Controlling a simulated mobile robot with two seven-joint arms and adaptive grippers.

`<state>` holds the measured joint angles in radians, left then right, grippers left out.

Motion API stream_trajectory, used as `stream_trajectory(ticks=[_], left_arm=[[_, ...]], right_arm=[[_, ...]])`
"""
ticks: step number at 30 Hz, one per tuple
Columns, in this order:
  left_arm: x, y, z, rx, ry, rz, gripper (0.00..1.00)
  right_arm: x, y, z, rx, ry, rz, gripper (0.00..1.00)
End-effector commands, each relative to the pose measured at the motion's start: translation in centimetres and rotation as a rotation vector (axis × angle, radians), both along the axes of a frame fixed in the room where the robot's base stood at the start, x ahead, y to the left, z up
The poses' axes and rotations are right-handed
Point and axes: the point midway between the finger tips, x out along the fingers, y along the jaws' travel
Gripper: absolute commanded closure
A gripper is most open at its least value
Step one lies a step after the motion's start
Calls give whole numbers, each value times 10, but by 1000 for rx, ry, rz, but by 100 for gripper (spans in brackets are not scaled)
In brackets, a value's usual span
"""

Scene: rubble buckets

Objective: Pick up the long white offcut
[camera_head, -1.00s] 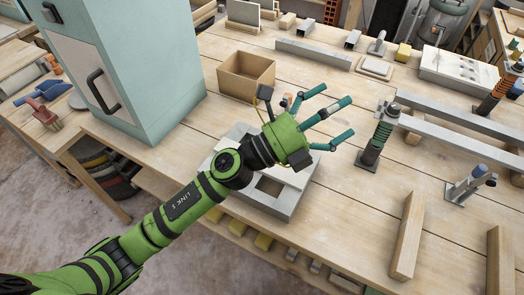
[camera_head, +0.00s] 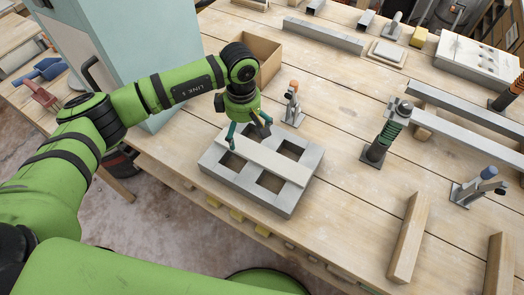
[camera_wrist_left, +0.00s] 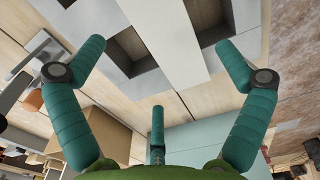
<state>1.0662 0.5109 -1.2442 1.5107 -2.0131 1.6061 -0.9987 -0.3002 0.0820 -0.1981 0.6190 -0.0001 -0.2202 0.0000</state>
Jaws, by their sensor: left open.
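The long white offcut (camera_head: 272,160) lies flat across the top of a grey block (camera_head: 282,204) with several square openings. My left gripper (camera_head: 249,133) points down over the offcut's far left end, its fingers spread and empty. In the left wrist view the offcut (camera_wrist_left: 172,42) runs between the open fingers (camera_wrist_left: 162,62), with dark openings of the block on both sides. I cannot tell exactly how high the fingertips are above it. Part of the offcut's left end is hidden by the fingers in the head view. My right gripper is not in view.
A toggle clamp (camera_head: 292,105) stands just behind the block. A cardboard box (camera_head: 262,55) and a teal cabinet (camera_head: 150,40) are behind my left arm. A green-and-black post (camera_head: 384,137) stands to the right. Bare table lies between block and wooden bar (camera_head: 408,238).

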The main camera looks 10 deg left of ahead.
Motion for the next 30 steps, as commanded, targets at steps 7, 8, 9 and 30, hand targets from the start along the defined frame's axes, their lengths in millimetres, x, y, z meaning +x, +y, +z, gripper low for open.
stream_trajectory(ticks=[7,8,9,30], left_arm=[[-5,-2,-33,-4,4,0,0],[-5,-2,-36,-4,3,0,0],[-5,-2,-39,-3,2,0,0],[-5,-2,-41,-6,2,0,63]], right_arm=[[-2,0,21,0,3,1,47],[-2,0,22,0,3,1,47],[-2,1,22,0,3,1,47],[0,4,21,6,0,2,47]])
